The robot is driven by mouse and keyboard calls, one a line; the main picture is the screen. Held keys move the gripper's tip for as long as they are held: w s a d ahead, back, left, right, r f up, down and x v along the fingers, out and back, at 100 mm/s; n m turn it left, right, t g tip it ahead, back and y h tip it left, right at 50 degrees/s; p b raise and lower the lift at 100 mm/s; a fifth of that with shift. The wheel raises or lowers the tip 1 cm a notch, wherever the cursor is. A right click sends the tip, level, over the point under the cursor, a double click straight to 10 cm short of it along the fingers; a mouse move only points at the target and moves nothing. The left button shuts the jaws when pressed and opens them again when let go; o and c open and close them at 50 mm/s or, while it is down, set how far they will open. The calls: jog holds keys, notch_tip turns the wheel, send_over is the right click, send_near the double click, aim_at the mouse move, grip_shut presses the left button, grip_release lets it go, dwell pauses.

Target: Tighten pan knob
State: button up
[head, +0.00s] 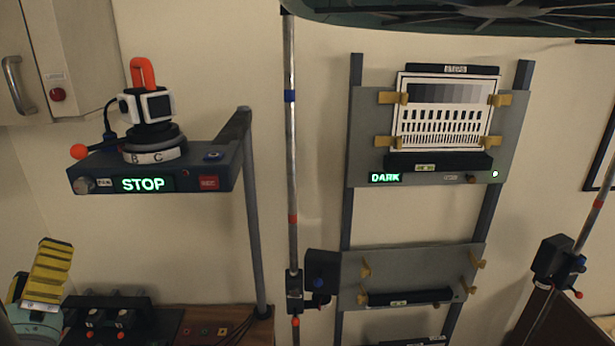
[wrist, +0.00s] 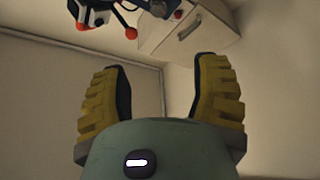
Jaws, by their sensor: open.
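A small camera head (head: 147,105) with an orange loop on top sits on a round base marked B and C, on a dark shelf unit (head: 205,172) with a lit STOP sign. A red ball knob (head: 78,151) sticks out to the left of the base. A grey round knob (head: 84,185) is on the unit's front-left, beside a small label that seems to read PAN. My gripper (head: 40,262) is at the lower left, below the unit and touching nothing. In the wrist view my gripper (wrist: 160,70) has its yellow fingers wide apart and empty, with the red ball knob (wrist: 131,33) beyond them.
A wall cabinet (head: 40,60) with a handle is at the upper left. A post (head: 256,230) supports the unit's right side. A bench with black devices (head: 105,310) lies below. A rack with a test chart (head: 447,110) and a DARK sign stands right.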

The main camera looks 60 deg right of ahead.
jog(key=d+f+g, duration=0.1)
jog(key=d, duration=0.1)
jog(key=b, duration=0.4)
send_near(84, 191)
jog(key=shift+w, duration=0.65)
jog(key=shift+h, duration=0.3)
jog(key=b+x, duration=0.6)
jog(key=shift+s+d+f, duration=0.1)
jog(key=shift+d, duration=0.25)
jog(key=shift+w+d+r+p, duration=0.25)
jog(key=shift+r+p, duration=0.25)
jog(key=shift+p, duration=0.1)
jog(key=shift+w+d+p, duration=0.5)
jog(key=shift+w+p, duration=0.1)
jog(key=shift+w, duration=0.2)
jog(key=shift+o, duration=0.2)
grip_shut()
